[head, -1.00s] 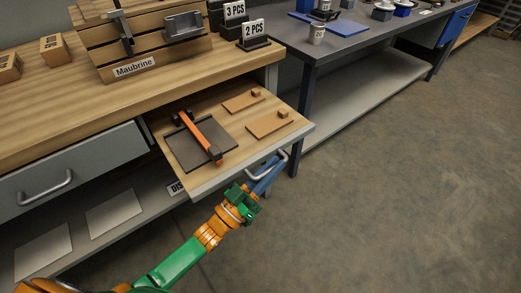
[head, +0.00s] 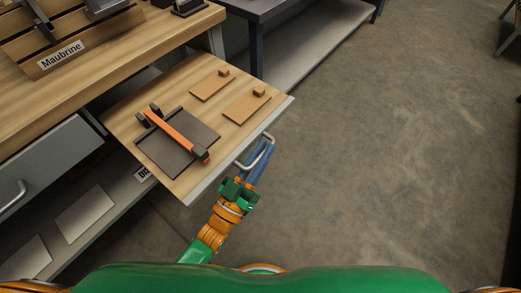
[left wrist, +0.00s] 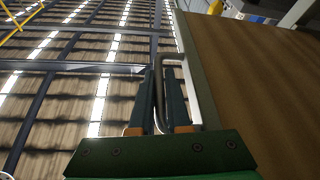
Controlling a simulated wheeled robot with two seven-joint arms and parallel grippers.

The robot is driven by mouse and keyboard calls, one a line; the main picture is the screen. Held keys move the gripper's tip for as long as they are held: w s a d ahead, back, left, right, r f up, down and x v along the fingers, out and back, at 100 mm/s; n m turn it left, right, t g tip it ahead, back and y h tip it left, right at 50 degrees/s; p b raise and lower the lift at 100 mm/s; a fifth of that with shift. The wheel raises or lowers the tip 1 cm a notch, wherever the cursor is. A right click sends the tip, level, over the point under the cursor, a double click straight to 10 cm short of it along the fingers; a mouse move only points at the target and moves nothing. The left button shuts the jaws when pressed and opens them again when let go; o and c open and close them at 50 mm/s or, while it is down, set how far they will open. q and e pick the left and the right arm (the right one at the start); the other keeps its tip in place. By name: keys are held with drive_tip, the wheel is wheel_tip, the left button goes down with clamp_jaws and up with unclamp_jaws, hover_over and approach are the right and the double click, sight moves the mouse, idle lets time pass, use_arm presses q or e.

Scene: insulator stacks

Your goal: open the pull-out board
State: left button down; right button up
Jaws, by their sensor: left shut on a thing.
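The pull-out board (head: 185,185) sticks well out from under the wooden bench top in the head view. Its metal handle (head: 266,138) is on the front edge. My left gripper (head: 262,158) has its blue fingers shut on the handle. In the left wrist view, the handle (left wrist: 172,60) passes between the two fingers (left wrist: 164,100). The underside of the board (left wrist: 245,80) fills the right of that view. On the board lie a dark tray (head: 180,143) with an orange bar across it and two small wooden plates (head: 247,108). My right gripper is not in view.
A grey drawer (head: 45,160) with its own handle is at the left, below the bench top (head: 100,70). A lower shelf holds pale sheets (head: 85,215). A dark table (head: 258,30) stands behind. The floor (head: 390,150) to the right is clear.

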use_arm(q)
drive_tip(key=c, duration=1.2)
unclamp_jaws()
drive_tip(key=shift+o, duration=0.2)
drive_tip(key=b+v, duration=0.1)
drive_tip(key=v, duration=0.6)
drive_tip(key=shift+s+a, duration=0.1)
drive_tip(key=shift+f, duration=0.15)
